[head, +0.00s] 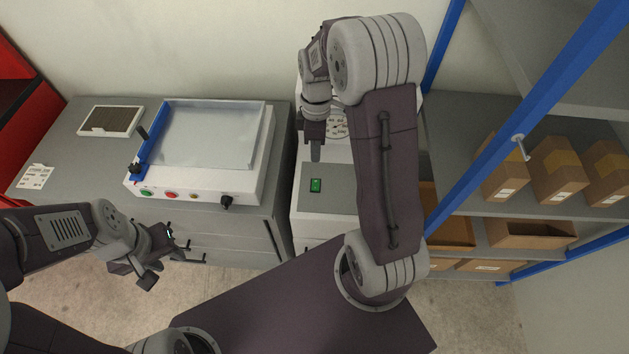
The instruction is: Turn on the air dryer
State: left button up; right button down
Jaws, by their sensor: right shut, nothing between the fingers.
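The air dryer appears to be the white and grey cabinet (328,206) in the middle, with a round vented part on its upper face. A small green rocker switch (315,185) sits on its grey top panel. I cannot tell the switch's position. My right gripper (315,158) is shut and empty, pointing down, with its tip just above the switch in the picture. I cannot tell if it touches the panel. My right arm hides part of the cabinet's right side. My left gripper (168,264) is open and empty, low at the left, away from the dryer.
A white machine with a glassy top (205,138) and several coloured buttons stands on the grey counter (68,135) to the left. A shelf with blue posts (494,140) holds cardboard boxes (558,168) on the right. Bare floor (480,305) shows at the lower right.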

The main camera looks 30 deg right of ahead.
aim_at(315, 189)
jog(key=f, duration=0.4)
jog(key=s+f, duration=0.1)
jog(key=f, duration=0.7)
jog(key=shift+s+a+f, duration=0.2)
jog(key=shift+a+f, duration=0.1)
jog(key=shift+a, duration=0.05)
jog(key=shift+f+b, duration=0.1)
jog(key=shift+b, duration=0.2)
jog(key=shift+s+f, duration=0.1)
jog(key=shift+f, duration=0.05)
jog(key=shift+a, duration=0.1)
jog(key=shift+w+d+r, duration=0.2)
jog(key=shift+w, duration=0.1)
jog(key=shift+w+d+r+p, duration=0.1)
jog(key=shift+w+d+p, duration=0.2)
jog(key=shift+w, duration=0.1)
